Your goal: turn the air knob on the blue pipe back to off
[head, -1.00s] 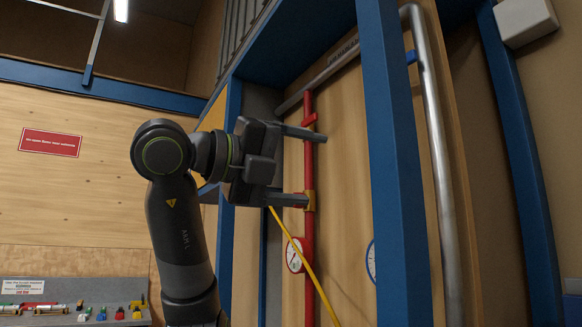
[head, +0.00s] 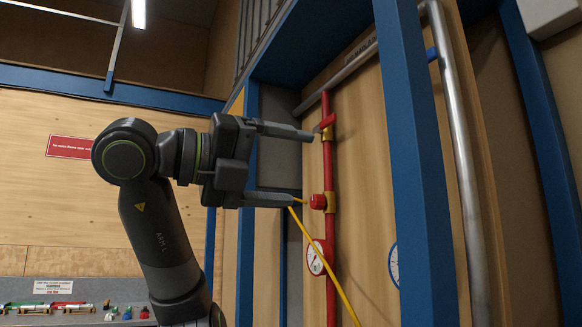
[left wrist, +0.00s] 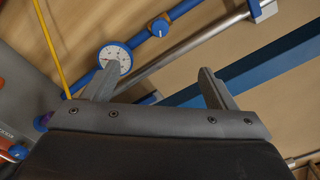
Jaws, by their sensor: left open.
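The blue pipe (left wrist: 182,9) runs diagonally across the left wrist view. A small round blue knob (left wrist: 159,27) sits on it, above a white gauge (left wrist: 116,56). My left gripper (head: 306,169) is open and empty, its two fingers pointing right at the panel. In the left wrist view the blue knob appears beyond the gap between the fingers (left wrist: 158,74), apart from both. In the head view the blue pipe and its knob are hidden behind a blue post; only part of a blue-rimmed gauge (head: 393,264) shows. My right gripper is out of view.
A red pipe (head: 329,232) with a red knob (head: 318,201), a red lever (head: 327,123) and a gauge (head: 315,257) stands just right of my left fingers. The blue post (head: 418,180) stands right of it.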

